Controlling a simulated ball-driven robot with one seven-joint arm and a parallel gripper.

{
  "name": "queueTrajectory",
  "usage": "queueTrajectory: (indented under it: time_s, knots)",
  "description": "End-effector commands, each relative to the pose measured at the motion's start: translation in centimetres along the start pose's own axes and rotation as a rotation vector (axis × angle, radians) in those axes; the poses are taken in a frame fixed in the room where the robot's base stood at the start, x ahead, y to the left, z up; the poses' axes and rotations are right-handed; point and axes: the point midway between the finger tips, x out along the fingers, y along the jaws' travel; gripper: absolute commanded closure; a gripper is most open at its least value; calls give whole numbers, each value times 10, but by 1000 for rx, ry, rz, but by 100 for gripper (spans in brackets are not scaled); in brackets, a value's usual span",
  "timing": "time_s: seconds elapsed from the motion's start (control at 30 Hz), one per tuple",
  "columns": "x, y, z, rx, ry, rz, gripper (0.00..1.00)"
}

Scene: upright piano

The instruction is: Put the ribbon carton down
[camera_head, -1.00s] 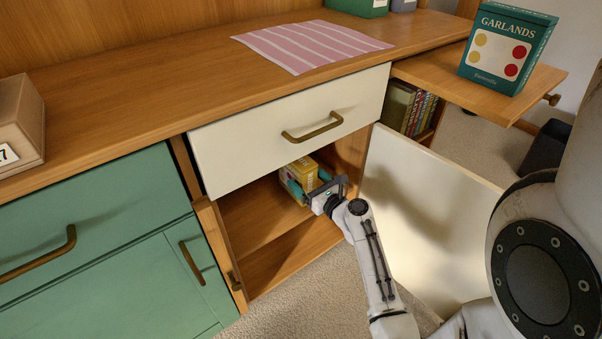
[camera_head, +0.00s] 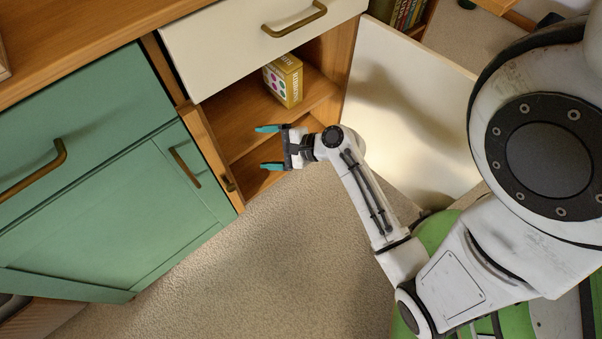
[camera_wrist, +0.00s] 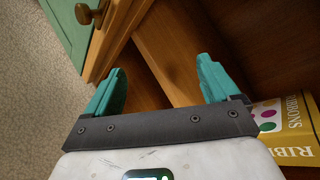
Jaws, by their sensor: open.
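The ribbon carton (camera_head: 284,80) is a yellow box with coloured dots. It stands upright on the upper shelf inside the open cabinet, below the white drawer. In the wrist view the carton (camera_wrist: 285,128) shows at the right edge, partly cut off, with "RIBBONS" lettering. My gripper (camera_head: 268,148) is open and empty, with teal fingers apart, in front of the cabinet opening and below the carton in the head view. In the wrist view my gripper (camera_wrist: 160,88) has nothing between its fingers. It is apart from the carton.
The open cabinet door (camera_head: 400,110) stands to the right of the opening. A white drawer (camera_head: 250,40) with a brass handle is above it. Green cabinet fronts (camera_head: 90,120) are at left. Books (camera_head: 403,12) sit at upper right. The carpet (camera_head: 260,270) in front is clear.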

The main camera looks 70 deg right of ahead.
Motion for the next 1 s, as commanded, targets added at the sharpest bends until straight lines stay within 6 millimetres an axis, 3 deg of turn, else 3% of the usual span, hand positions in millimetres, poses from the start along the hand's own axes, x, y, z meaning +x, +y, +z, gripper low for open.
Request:
queueTrajectory:
  time_s: [0.03,0.17,0.4,0.53,0.7,1.0]
  knots:
    - [4,19,16,-141,-18,100,12]
    - [1,62,41,-509,-65,338,12]
    - [-34,117,64,-1165,-213,741,12]
    - [-62,128,69,-1489,-311,941,12]
    - [-93,128,71,-1791,-418,1142,12]
    - [-112,122,71,-1949,-480,1260,12]
